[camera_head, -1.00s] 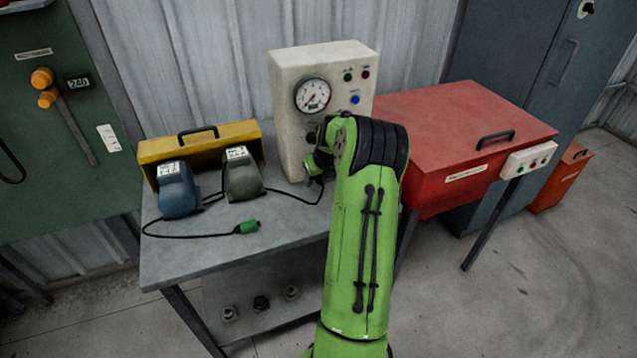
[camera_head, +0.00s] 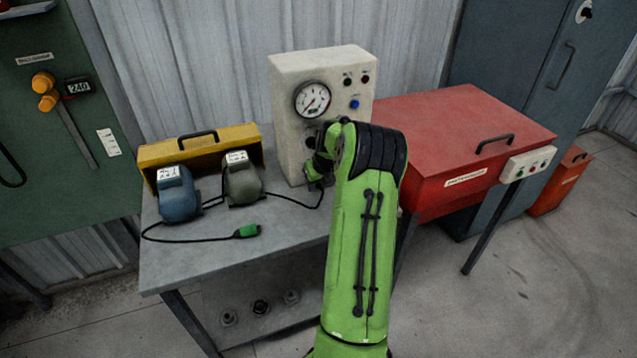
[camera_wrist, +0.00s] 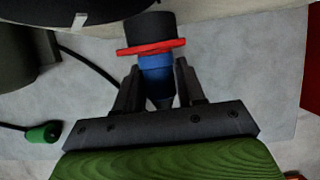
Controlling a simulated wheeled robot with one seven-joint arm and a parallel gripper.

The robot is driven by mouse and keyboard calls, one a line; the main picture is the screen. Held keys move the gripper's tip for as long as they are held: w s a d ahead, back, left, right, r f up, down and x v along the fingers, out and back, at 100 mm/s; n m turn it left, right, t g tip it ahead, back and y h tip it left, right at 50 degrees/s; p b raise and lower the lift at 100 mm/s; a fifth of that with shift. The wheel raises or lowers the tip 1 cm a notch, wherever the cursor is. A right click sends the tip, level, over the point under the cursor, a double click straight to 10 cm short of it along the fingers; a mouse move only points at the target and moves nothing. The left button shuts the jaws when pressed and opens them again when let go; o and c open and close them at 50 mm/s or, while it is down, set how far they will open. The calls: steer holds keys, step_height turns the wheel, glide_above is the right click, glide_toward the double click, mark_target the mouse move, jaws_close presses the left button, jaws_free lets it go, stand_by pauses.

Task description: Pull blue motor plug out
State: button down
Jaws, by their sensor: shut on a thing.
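The blue motor plug (camera_wrist: 157,75) shows in the wrist view, upright between my fingers. Its upper end meets a red ring (camera_wrist: 151,47) under a black socket (camera_wrist: 150,27) on the pale test box (camera_head: 287,120). I see no gap between plug and ring. My gripper (camera_wrist: 158,86) is shut on the plug from below. A blue motor (camera_head: 178,197) and a grey-green motor (camera_head: 243,182) stand on the grey bench (camera_head: 200,260).
A green plug (camera_head: 246,231) on a black cable lies loose on the bench; it also shows in the wrist view (camera_wrist: 44,133). A yellow cover (camera_head: 198,148) stands behind the motors. A red cabinet (camera_head: 460,130) stands to the right.

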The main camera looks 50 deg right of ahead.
steer(key=shift+s+a+b, duration=0.3)
steer(key=shift+s+a, duration=0.1)
steer(key=shift+s, duration=0.25)
steer(key=shift+s+a+b, duration=0.25)
steer(key=shift+s+a, duration=0.1)
steer(key=shift+s, duration=0.3)
steer(key=shift+s+a+b, duration=0.3)
steer(key=shift+s+a, duration=0.1)
steer(key=shift+s, duration=0.25)
